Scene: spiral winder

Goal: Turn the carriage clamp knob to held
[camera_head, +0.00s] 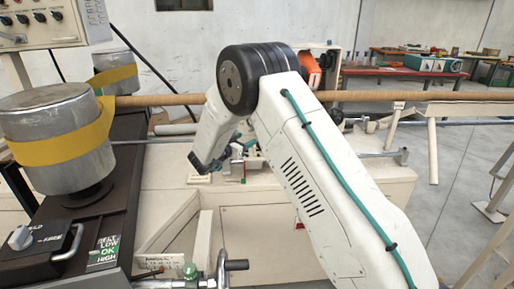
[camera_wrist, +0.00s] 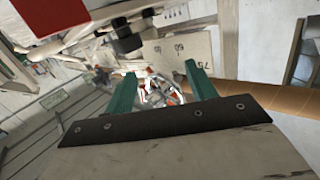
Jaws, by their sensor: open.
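A grey knob (camera_head: 20,237) sits on the dark machine top at the lower left in the head view, beside partly readable lettering that looks like HELD and FREE. It points up and to the left; I cannot tell its exact setting. My gripper (camera_head: 238,148) is well to the right of this knob, by the cream carriage area, partly hidden by my arm. In the wrist view my gripper (camera_wrist: 160,70) has its two green fingers apart, with nothing clearly held. A small blurred patch of white and orange shows beyond and between the fingers.
A curved metal handle (camera_head: 68,243) stands right beside the knob. A metal drum with a yellow belt (camera_head: 60,148) rises behind it. A brown tube (camera_head: 390,96) runs across the machine behind my arm. A crank handle (camera_head: 236,265) is at the bottom middle.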

